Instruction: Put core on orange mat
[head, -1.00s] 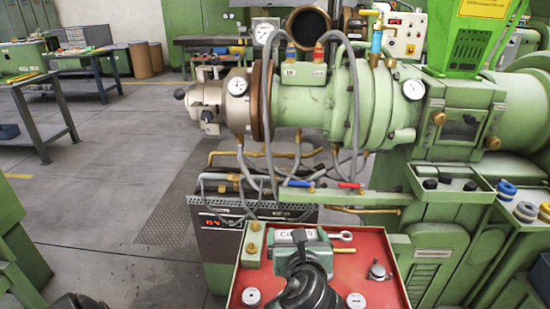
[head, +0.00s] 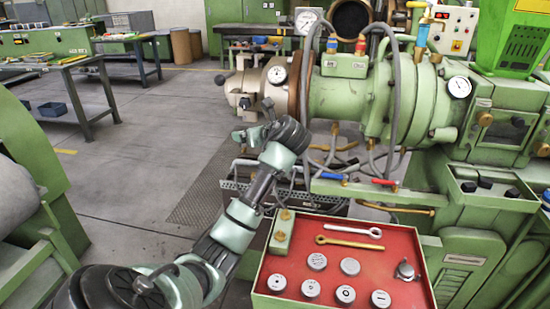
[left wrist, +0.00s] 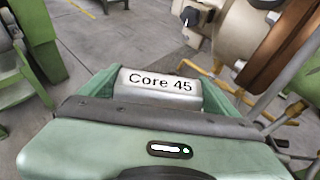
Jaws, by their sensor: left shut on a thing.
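The core, a pale grey block labelled "Core 45" (left wrist: 160,88), is between the green jaws of my left gripper (left wrist: 160,98) in the left wrist view. The jaws are shut on it. In the head view my left gripper (head: 248,132) is raised at the end of its arm, in front of the machine's beige end and left of the red tray. The core is mostly hidden there by the gripper. I cannot make out an orange mat in either view. My right gripper is not in view.
The red tray (head: 345,275) holds two wrenches (head: 350,242) and several round metal pieces (head: 316,262). The green extruder (head: 345,97) fills the right and centre. A workbench (head: 75,65) with a blue bin (head: 52,110) stands left. Open grey floor (head: 150,130) lies between.

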